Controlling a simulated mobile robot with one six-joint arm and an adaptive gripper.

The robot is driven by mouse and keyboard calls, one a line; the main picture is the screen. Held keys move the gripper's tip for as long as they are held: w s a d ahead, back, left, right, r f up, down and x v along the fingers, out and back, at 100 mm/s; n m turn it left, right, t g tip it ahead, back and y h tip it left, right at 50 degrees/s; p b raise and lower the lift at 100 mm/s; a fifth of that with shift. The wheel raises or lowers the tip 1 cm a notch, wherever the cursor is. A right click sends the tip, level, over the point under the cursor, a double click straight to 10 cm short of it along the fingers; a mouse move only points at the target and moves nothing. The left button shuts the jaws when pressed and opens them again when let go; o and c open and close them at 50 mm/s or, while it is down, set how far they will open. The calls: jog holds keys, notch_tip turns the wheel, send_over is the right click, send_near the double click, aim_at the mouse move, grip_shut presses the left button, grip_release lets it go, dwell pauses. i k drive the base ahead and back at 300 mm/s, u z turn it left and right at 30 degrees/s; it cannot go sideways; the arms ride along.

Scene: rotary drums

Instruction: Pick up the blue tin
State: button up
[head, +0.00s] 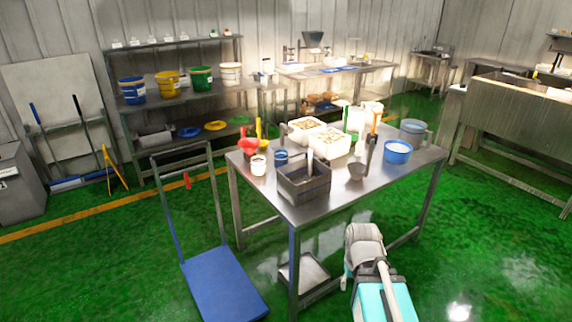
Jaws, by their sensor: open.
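A small blue cylindrical container (281,158), which looks like the blue tin, stands upright near the left back of the steel table (325,209). It is just behind the grey open crate (318,190) and left of the white tubs. A larger, wider blue tub (398,153) stands on the right side of the same table.
Around the small blue container stand a red scoop (248,146), a white cup (258,166) and white tubs (331,142). A grey cup (357,172) stands nearer the front. A blue platform trolley (222,284) is left of the table. The table's front right is clear.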

aim_at(281, 159)
jog(key=u, duration=0.1)
jog(key=i, duration=0.95)
jog(key=z, duration=0.05)
